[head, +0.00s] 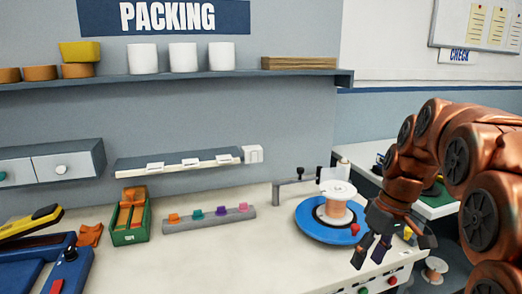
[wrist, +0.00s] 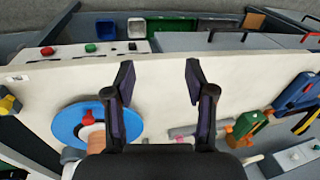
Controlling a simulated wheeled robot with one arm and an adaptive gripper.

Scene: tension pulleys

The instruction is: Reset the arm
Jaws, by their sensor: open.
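My copper-coloured arm comes in from the right in the head view. My gripper (head: 367,252) hangs at its end with the fingers pointing down, over the front edge of the bench (head: 190,267). In the wrist view my gripper (wrist: 159,75) has its two dark fingers spread apart, with only the white bench top between them. It is open and empty. A blue round turntable (head: 313,229) with a white-flanged spool (head: 338,190) stands beside my gripper, to its left in the head view. The turntable also shows in the wrist view (wrist: 68,122), partly hidden by my gripper.
A green bin of orange parts (head: 130,236) and a grey rack with coloured pieces (head: 232,221) stand on the bench. A blue machine (head: 72,268) is at left. Red and green buttons (head: 392,280) line the bench front. The bench top left of the turntable is partly clear.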

